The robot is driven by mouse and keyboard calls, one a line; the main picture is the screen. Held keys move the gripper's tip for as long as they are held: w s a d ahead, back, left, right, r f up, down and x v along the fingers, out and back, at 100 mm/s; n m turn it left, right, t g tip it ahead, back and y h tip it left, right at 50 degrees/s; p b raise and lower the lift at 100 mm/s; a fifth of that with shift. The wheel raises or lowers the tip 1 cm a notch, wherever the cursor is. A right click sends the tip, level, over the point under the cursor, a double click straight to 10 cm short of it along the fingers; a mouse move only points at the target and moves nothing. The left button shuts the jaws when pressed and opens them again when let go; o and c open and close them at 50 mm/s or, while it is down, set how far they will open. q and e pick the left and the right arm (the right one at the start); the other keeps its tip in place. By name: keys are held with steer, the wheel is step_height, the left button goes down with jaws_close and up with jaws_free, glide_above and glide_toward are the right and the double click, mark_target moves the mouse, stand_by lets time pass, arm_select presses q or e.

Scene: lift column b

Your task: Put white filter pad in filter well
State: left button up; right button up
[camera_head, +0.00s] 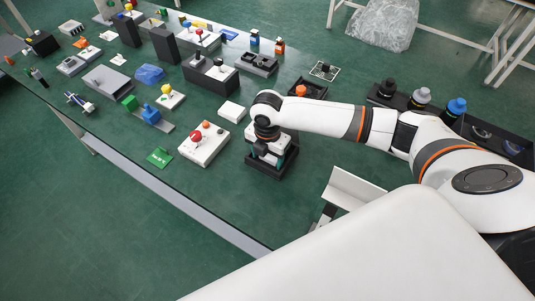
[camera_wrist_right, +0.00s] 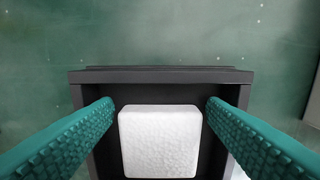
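A white, dimpled, square pad (camera_wrist_right: 160,140) lies inside a dark open-topped box (camera_wrist_right: 160,76) in the right wrist view. The same box (camera_head: 273,171) stands on the green table in the head view, under my right arm. My right gripper (camera_wrist_right: 160,108) points down into the box. Its two teal ridged fingers are apart, one on each side of the pad, with a narrow gap to it on both sides. In the head view my right gripper (camera_head: 268,150) mostly hides the box's inside and the pad. I cannot tell whether this box is the filter well. My left gripper is not in view.
A white box with a red button (camera_head: 202,145) and a green card (camera_head: 159,157) lie left of the dark box. A white block (camera_head: 232,110) is behind it. A dark rack with bottles (camera_head: 420,101) stands right. Several devices fill the table's far left.

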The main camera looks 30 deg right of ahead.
mark_target(268, 159)
steer(key=shift+o, duration=0.5)
step_height(268, 159, up, 12)
steer(key=shift+r, duration=0.15)
stand_by(0.4)
